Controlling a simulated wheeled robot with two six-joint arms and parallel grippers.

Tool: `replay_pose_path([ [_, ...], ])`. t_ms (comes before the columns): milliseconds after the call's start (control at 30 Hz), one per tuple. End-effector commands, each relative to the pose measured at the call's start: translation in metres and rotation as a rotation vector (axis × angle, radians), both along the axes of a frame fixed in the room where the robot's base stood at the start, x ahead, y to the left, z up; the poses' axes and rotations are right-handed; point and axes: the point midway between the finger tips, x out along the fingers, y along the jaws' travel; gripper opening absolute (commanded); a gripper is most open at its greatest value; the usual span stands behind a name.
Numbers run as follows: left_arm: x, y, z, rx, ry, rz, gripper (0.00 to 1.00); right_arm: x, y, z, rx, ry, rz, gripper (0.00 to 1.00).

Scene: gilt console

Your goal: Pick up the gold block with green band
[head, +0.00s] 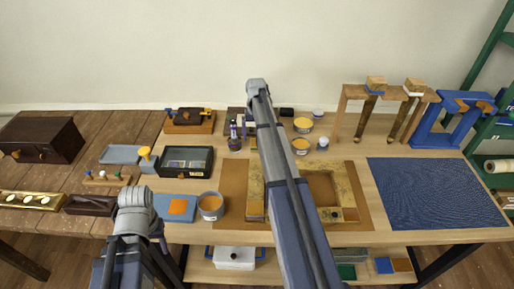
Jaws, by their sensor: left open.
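I cannot make out a gold block with a green band for certain. A small gold block (350,214) sits at the lower right corner of a worn gilt frame (256,205); no green band shows on it.
A blue cloth (420,190) lies flat at right. A lower shelf (290,271) holds a white box.

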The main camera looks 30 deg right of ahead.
Motion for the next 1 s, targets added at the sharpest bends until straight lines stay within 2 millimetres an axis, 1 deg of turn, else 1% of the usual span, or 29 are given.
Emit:
replay_pose_path([
  [33,0.0,0.0,-0.009,0.0,0.0,0.0,0.5,0.0,-0.001,-0.009,0.0,0.0,0.0,1.0],
  [333,0.0,0.0,-0.044,0.0,0.0,0.0,0.5,-0.002,-0.004,-0.045,0.0,0.0,0.0,1.0],
  [433,0.0,0.0,-0.048,0.0,0.0,0.0,0.5,-0.002,-0.004,-0.048,0.0,0.0,0.0,1.0],
  [667,0.0,0.0,-0.046,0.0,0.0,0.0,0.5,-0.002,-0.004,-0.046,0.0,0.0,0.0,1.0],
  [1000,0.0,0.0,-0.046,0.0,0.0,0.0,0.5,-0.002,-0.004,-0.046,0.0,0.0,0.0,0.62],
])
